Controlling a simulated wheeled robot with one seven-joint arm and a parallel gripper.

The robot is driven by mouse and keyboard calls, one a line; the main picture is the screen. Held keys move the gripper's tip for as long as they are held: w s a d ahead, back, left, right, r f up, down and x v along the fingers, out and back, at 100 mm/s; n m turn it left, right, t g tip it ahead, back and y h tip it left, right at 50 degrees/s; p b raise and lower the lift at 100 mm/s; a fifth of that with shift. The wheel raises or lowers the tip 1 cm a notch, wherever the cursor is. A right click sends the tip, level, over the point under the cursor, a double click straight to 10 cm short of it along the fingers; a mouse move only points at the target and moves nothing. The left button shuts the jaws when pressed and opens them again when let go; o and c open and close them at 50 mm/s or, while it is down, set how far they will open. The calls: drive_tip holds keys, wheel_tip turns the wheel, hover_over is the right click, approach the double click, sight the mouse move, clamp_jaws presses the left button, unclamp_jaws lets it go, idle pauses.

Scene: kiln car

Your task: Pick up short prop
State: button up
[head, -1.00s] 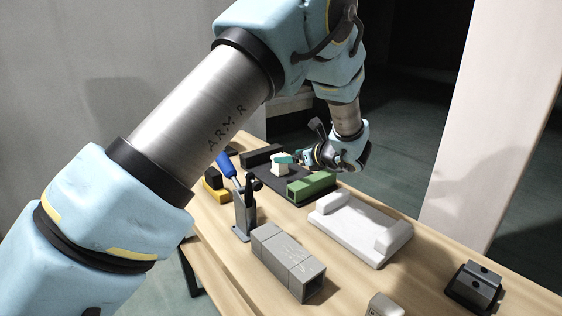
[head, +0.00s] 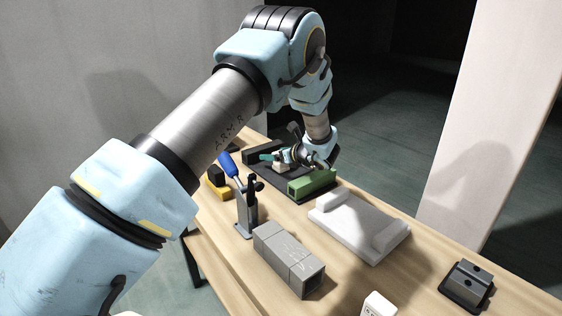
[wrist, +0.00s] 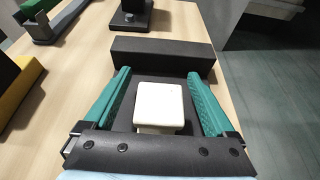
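A small pale block, likely the short prop (wrist: 160,107), stands between my gripper's two teal fingers in the wrist view. My gripper (wrist: 161,85) is open, with a visible gap between the block and each finger. The block's lower part is partly hidden by the near edge of my gripper. In the head view the pale block (head: 281,168) is mostly covered by my gripper (head: 272,158), which hangs low over the dark tray at the far end of the table.
A dark bar (wrist: 162,57) lies just beyond the block. A green block (head: 312,184) stands beside it on the tray. A blue-handled tool in a grey stand (head: 246,210), grey square tubes (head: 288,258) and a white slab (head: 355,228) are nearer on the table.

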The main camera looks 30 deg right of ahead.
clamp_jaws()
idle(0.5)
drive_tip(key=shift+r, duration=0.1)
